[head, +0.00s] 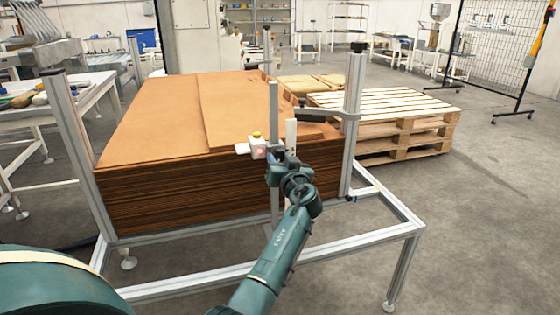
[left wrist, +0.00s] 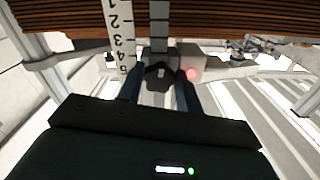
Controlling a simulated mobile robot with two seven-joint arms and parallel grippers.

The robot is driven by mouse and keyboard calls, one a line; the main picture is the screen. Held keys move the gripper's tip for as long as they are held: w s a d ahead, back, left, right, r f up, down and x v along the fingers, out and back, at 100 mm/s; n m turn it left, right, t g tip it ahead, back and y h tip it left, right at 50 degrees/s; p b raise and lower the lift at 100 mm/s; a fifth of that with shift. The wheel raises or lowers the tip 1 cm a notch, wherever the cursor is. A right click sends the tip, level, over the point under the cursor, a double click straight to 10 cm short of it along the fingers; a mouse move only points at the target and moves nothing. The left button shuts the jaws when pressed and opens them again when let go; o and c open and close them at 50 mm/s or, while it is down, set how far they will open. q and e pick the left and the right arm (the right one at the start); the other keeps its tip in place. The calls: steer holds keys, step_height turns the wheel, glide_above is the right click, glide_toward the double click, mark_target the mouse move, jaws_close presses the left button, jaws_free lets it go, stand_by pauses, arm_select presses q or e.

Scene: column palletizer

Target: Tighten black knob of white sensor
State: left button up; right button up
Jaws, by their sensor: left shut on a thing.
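The white sensor (head: 259,150) with a yellow top and a red light sits on an upright metal post (head: 273,110) in front of the cardboard stack. In the left wrist view the sensor (left wrist: 202,66) is right of the post, its red light glowing. The black knob (left wrist: 159,76) shows there in front of the post. My left gripper (left wrist: 160,86) has one dark finger on each side of the knob and is shut on it. In the head view my left gripper (head: 280,158) hides the knob. My right gripper is in neither view.
A white numbered scale (left wrist: 121,42) stands beside the post. The cardboard stack (head: 150,120) lies behind, inside a metal frame (head: 395,238) with corner posts. A wooden pallet (head: 400,125) is at the back right. Open floor lies to the right.

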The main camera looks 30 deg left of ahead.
arm_select(q)
steer(key=shift+c, duration=1)
